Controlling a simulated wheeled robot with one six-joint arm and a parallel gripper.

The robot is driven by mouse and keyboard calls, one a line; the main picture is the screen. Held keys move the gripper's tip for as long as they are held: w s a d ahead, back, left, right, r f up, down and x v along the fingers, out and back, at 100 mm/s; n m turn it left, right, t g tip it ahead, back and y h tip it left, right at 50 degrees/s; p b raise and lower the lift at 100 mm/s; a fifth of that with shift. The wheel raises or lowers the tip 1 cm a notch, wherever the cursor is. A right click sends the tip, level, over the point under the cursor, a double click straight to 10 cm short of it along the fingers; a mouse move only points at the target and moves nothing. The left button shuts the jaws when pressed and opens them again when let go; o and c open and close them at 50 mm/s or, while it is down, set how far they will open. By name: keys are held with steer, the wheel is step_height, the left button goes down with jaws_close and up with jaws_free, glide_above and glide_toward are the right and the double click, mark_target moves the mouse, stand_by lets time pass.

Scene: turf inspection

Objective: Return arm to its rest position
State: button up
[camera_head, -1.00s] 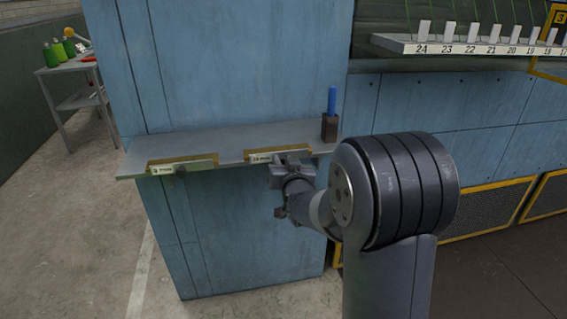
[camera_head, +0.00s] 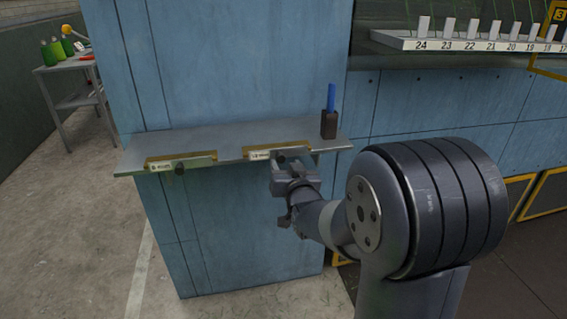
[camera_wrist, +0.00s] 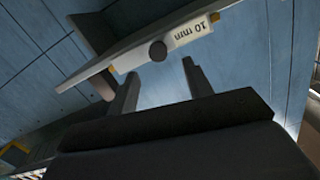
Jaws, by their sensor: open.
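My gripper (camera_head: 295,164) is open and empty in front of the right end of the grey wall shelf (camera_head: 215,143). It also shows in the wrist view (camera_wrist: 160,78), with two dark fingers apart and nothing between them. Just beyond the fingertips is a dark round knob (camera_wrist: 158,50) beside a white label (camera_wrist: 190,34) that reads "10 mm", upside down. In the head view this knob (camera_head: 281,158) is on the right yellow-edged holder (camera_head: 275,146), partly behind my gripper. I cannot tell the exact gap between fingers and knob.
A left yellow-edged holder (camera_head: 180,160) with a label and dark knob sits on the same shelf. A blue-handled item (camera_head: 331,97) stands in a dark block (camera_head: 328,124) at the shelf's right end. A numbered rack (camera_head: 470,44) is at upper right. A table (camera_head: 68,68) stands far left.

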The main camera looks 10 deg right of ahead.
mark_target(282, 157)
steer(key=s, duration=0.6)
steer(key=shift+r+b, duration=0.2)
steer(key=shift+b, duration=0.1)
steer(key=w, duration=0.3)
steer(key=w+p, duration=0.1)
steer(key=w, duration=0.6)
steer(key=shift+w+f+p, duration=0.35)
steer(key=shift+s, duration=0.15)
